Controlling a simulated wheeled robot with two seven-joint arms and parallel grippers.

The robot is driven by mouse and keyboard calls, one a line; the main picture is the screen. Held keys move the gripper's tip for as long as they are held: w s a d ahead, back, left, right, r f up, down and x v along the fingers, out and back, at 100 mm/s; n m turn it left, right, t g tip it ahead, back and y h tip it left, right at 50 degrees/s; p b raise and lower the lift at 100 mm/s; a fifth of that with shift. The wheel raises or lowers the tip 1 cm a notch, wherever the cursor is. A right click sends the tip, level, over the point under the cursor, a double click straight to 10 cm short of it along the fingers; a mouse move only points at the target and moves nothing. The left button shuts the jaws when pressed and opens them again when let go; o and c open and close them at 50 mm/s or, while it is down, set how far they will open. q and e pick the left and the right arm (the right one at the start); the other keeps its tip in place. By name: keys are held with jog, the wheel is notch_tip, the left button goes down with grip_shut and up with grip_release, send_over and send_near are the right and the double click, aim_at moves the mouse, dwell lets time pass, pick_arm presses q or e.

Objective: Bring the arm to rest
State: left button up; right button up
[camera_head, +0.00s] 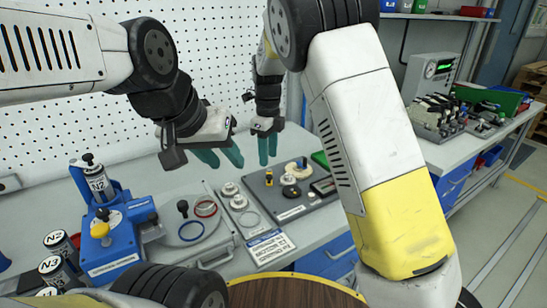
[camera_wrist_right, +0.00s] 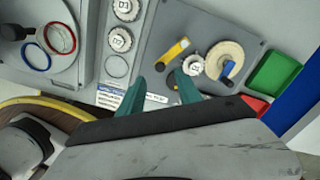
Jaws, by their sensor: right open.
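My left gripper (camera_head: 226,163) hangs in the air above the bench near the pegboard, its teal fingers apart and nothing visible between them. My right gripper (camera_head: 268,160) hangs to its right, over the back of the grey tool board (camera_head: 295,213). In the right wrist view my right gripper (camera_wrist_right: 166,83) shows two separate teal fingers with no object held, over the board with its yellow-handled part (camera_wrist_right: 173,53) and cream disc (camera_wrist_right: 225,60). Part of the bench is hidden behind my right arm in the head view.
A blue fixture (camera_head: 112,240) with an N2 canister (camera_head: 97,182) stands on the left, beside more canisters (camera_head: 58,268). A grey plate (camera_head: 190,236) with red and blue rings lies mid-bench. A second bench (camera_head: 455,150) with equipment stands on the right.

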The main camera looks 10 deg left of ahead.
jog(key=shift+r, duration=0.55)
jog(key=shift+d+r, duration=0.1)
jog(key=shift+d, duration=0.05)
jog(key=s+d+r+n+t+y, duration=0.1)
jog(key=s+d+r+n+y, duration=0.1)
jog(key=s+d+r+n, duration=0.4)
jog(key=s+d+r+n+t+y, duration=0.1)
jog(key=s+d+r+n, duration=0.35)
jog(key=d, duration=0.45)
jog(key=s+d+r+n+t, duration=0.1)
jog(key=s+d+n+t, duration=0.1)
jog(key=s+d+n, duration=0.2)
jog(key=s+d+n+t, duration=0.2)
jog(key=s+d+n, duration=0.2)
jog(key=s+n, duration=0.4)
jog(key=s, duration=0.2)
jog(key=shift+s+r+h, duration=0.35)
jog(key=shift+r+h, duration=0.05)
